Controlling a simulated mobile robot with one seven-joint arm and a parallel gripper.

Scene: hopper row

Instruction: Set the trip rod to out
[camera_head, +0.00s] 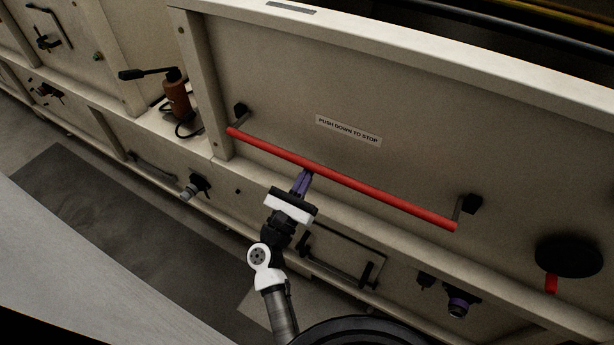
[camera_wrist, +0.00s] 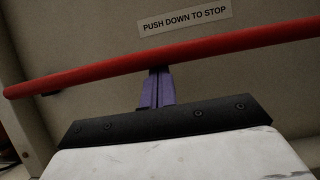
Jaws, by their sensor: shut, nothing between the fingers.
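The trip rod (camera_head: 375,195) is a long red bar held by a dark bracket at each end, in front of a beige panel. A label (camera_head: 348,130) above it reads "PUSH DOWN TO STOP". My gripper (camera_head: 308,173) has purple fingers, shut with nothing between them. The fingertips are at the lower edge of the rod, left of its middle in the head view. In the wrist view the rod (camera_wrist: 100,73) crosses the picture just beyond the fingertips (camera_wrist: 159,70). I cannot tell whether they touch it.
A brown hand pump (camera_head: 177,96) with a black lever stands on a ledge at left. Below the rod is a hatch with a black handle (camera_head: 338,262). A round black part (camera_head: 568,257) with a red tab is at right. Dark knobs sit on the lower panel.

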